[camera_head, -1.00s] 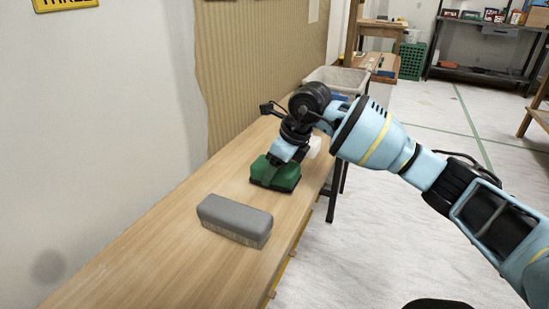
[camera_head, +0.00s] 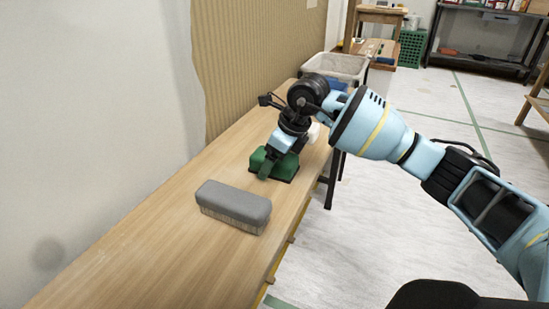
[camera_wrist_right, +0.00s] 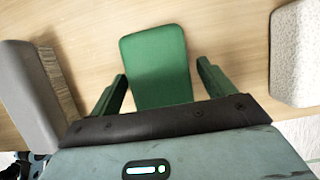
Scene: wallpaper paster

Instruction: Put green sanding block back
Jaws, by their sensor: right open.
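The green sanding block (camera_head: 284,166) rests on the wooden bench top, beyond the grey brush. In the right wrist view the green block (camera_wrist_right: 155,65) lies between and ahead of the two green fingers, with a visible gap on each side. My right gripper (camera_head: 271,162) is low over the block and open. In the wrist view its fingertips (camera_wrist_right: 162,72) stand apart on either side of the block's near end. The block's near end is hidden by the gripper body. My left gripper is not in view.
A grey brush (camera_head: 234,205) with pale bristles lies on the bench (camera_head: 150,245). A pale speckled block (camera_wrist_right: 298,55) lies to the right in the wrist view. A light bin (camera_head: 337,68) stands beyond the bench's far end. The bench's near part is clear.

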